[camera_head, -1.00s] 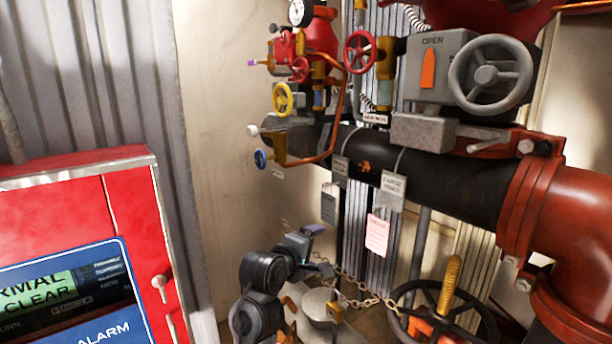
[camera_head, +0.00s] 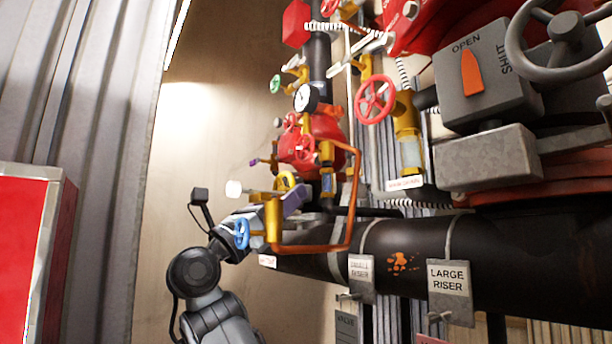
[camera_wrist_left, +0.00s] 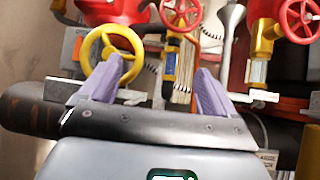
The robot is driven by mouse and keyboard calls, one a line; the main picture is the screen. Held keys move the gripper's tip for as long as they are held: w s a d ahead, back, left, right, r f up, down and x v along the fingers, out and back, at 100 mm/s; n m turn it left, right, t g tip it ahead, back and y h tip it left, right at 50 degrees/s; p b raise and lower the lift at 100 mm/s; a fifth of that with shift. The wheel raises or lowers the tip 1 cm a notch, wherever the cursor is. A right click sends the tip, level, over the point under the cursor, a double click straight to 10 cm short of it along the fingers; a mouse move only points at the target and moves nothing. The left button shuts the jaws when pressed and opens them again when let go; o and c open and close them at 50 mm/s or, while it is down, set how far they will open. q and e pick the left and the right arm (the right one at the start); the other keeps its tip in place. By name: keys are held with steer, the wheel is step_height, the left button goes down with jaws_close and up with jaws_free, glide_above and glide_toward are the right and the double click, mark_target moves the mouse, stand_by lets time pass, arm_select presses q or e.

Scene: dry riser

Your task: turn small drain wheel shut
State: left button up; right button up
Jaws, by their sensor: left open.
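Several small handwheels sit on the small pipework; I cannot tell which is the small drain wheel. A yellow handwheel (camera_head: 287,181) is low on that pipework, partly hidden by my left gripper. My left gripper (camera_head: 291,203) has reached up in front of the pipework. In the left wrist view its purple fingers (camera_wrist_left: 160,78) are spread, with nothing held between them. My right gripper is not in view.
A red handwheel (camera_head: 375,99) and a pressure gauge (camera_head: 306,97) are above. An orange bent pipe (camera_head: 352,200) runs right of my gripper. A black riser pipe (camera_head: 420,250) with hanging tags crosses below. A grey valve box (camera_head: 487,80) is upper right.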

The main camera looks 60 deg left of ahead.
mark_target(302, 151)
arm_select(q)
steer(key=w+r+p, duration=0.1)
steer(key=r, duration=0.2)
steer(key=w+d+r+t+h+p, duration=0.1)
steer(key=r, duration=0.2)
steer(key=w+r+h+p, duration=0.1)
steer(key=w+r+p, duration=0.1)
steer(key=r, duration=0.1)
steer(key=shift+d+r+m, duration=0.15)
steer(key=shift+r+m, duration=0.15)
steer(key=shift+x, duration=0.8)
steer(key=shift+d, duration=0.1)
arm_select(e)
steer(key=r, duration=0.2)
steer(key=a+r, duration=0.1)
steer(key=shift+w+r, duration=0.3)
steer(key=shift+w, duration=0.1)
